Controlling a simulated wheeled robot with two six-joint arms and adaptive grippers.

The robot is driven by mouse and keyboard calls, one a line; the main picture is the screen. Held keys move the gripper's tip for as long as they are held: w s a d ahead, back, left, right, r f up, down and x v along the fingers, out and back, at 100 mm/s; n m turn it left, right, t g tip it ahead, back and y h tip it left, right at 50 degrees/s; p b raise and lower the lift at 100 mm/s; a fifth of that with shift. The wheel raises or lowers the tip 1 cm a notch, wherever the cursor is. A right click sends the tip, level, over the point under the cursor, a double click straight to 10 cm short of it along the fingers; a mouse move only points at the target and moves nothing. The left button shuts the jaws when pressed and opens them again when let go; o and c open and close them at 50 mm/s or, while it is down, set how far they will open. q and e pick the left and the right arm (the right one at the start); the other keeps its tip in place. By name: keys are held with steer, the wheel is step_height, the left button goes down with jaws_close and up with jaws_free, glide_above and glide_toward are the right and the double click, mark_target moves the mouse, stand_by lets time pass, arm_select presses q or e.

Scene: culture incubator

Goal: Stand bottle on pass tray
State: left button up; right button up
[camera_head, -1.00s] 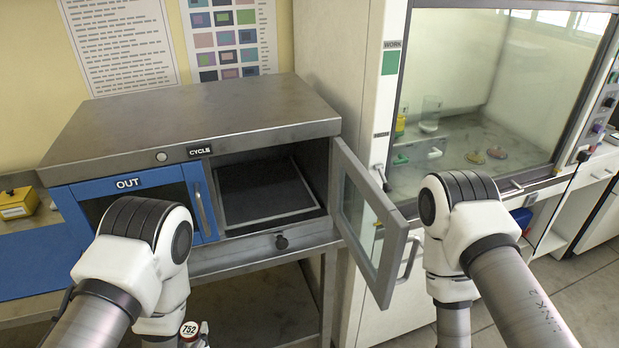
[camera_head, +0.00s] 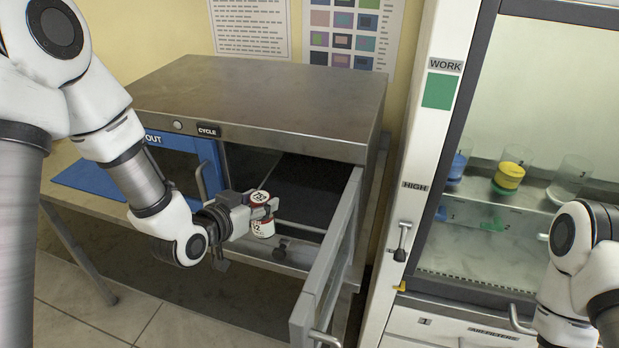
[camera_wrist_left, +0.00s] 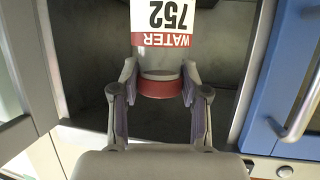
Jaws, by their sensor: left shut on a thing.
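The bottle (camera_head: 262,225) has a white label and red bands. In the left wrist view the label of the bottle (camera_wrist_left: 164,22) reads WATER 752. My left gripper (camera_head: 258,208) is shut on it, with the fingers on either side of its red band in the left wrist view (camera_wrist_left: 159,88). The bottle looks roughly upright, held in front of the open right compartment of the pass box. The pass tray (camera_head: 302,228) lies inside that compartment; its pale rim shows, partly hidden by bottle and gripper. My right gripper is out of view.
The compartment's door (camera_head: 328,265) stands swung open to the right of the bottle. The blue OUT door (camera_head: 178,165) on the left is shut. A work cabinet (camera_head: 440,150) with several beakers stands at right. The box top (camera_head: 260,95) is clear.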

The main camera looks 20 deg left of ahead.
arm_select(q)
steer(key=r+p+x, duration=0.1)
steer(key=p+x, duration=0.1)
steer(key=x, duration=0.3)
steer(key=p+x, duration=0.3)
steer(key=x, duration=0.3)
steer(key=w+r+p+x, duration=0.1)
steer(key=p+x, duration=0.1)
steer(key=x, duration=0.3)
steer(key=shift+w+d+r, duration=0.2)
steer(key=shift+w+r, duration=0.05)
steer(key=shift+f, duration=0.25)
steer(key=o, duration=1.2)
steer(key=shift+r, duration=0.1)
